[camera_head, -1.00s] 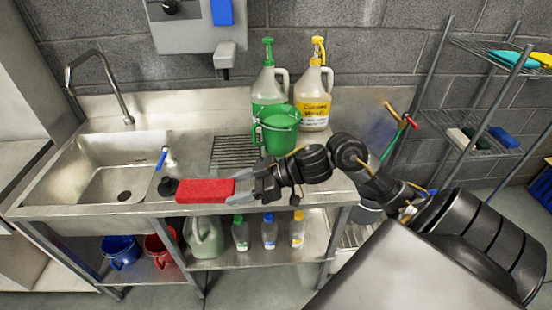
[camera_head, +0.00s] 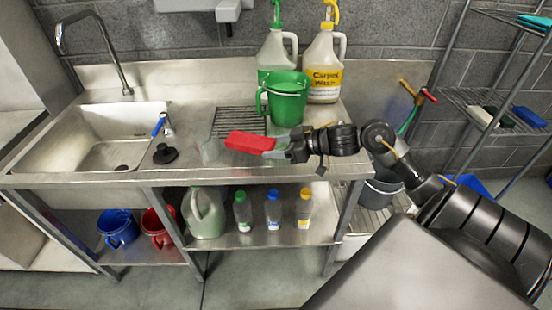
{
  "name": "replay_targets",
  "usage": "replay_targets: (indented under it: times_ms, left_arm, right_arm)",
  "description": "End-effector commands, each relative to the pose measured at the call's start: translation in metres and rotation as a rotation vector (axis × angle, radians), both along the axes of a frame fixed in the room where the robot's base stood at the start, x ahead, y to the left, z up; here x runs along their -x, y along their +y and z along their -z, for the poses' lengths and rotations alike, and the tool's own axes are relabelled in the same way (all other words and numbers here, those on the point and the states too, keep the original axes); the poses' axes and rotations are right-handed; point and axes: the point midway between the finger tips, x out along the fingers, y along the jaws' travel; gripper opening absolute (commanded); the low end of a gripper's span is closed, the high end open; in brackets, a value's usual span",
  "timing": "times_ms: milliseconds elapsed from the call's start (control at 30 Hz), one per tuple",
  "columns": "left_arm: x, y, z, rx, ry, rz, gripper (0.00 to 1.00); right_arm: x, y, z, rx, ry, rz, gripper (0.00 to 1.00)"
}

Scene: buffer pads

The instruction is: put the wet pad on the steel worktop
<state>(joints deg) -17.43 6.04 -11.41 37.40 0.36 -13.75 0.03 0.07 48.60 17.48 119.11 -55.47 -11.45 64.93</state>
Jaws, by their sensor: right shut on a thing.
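The red pad (camera_head: 249,142) is in my right gripper (camera_head: 265,147), whose fingers are shut on it. The pad appears over the front part of the steel worktop (camera_head: 200,175), just in front of the drain grating (camera_head: 240,121). I cannot tell whether it touches the surface. The picture does not show whether the pad is wet. My right arm comes in from the right, over the worktop's front edge. My left gripper is not in view.
A green jug (camera_head: 287,102) stands close behind the pad, with two large bottles behind it. A black plunger-like piece (camera_head: 165,154) and a blue-handled tool (camera_head: 159,124) are to the left, beside the sink (camera_head: 90,140). Worktop between plunger and pad is mostly clear.

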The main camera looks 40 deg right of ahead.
Motion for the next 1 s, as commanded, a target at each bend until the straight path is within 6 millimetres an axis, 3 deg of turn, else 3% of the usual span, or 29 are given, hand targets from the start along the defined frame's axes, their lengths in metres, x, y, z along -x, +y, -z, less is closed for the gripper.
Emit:
replay_targets:
  times_ms: [233, 500, 900, 933, 1000]
  left_arm:
    - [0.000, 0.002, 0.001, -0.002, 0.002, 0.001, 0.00]
    - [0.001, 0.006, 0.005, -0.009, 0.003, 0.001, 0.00]
    - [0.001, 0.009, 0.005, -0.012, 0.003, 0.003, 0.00]
    - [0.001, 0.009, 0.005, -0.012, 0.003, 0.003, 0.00]
    - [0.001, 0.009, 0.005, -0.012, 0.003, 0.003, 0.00]
  right_arm:
    - [0.000, 0.000, 0.011, -0.001, -0.002, 0.000, 0.33]
    - [0.000, 0.000, 0.044, -0.001, 0.000, 0.000, 0.33]
    - [0.000, 0.000, 0.048, 0.000, -0.001, 0.000, 0.33]
    - [0.000, 0.000, 0.048, 0.000, -0.001, 0.000, 0.60]
    - [0.000, 0.000, 0.048, 0.001, 0.000, 0.000, 0.69]
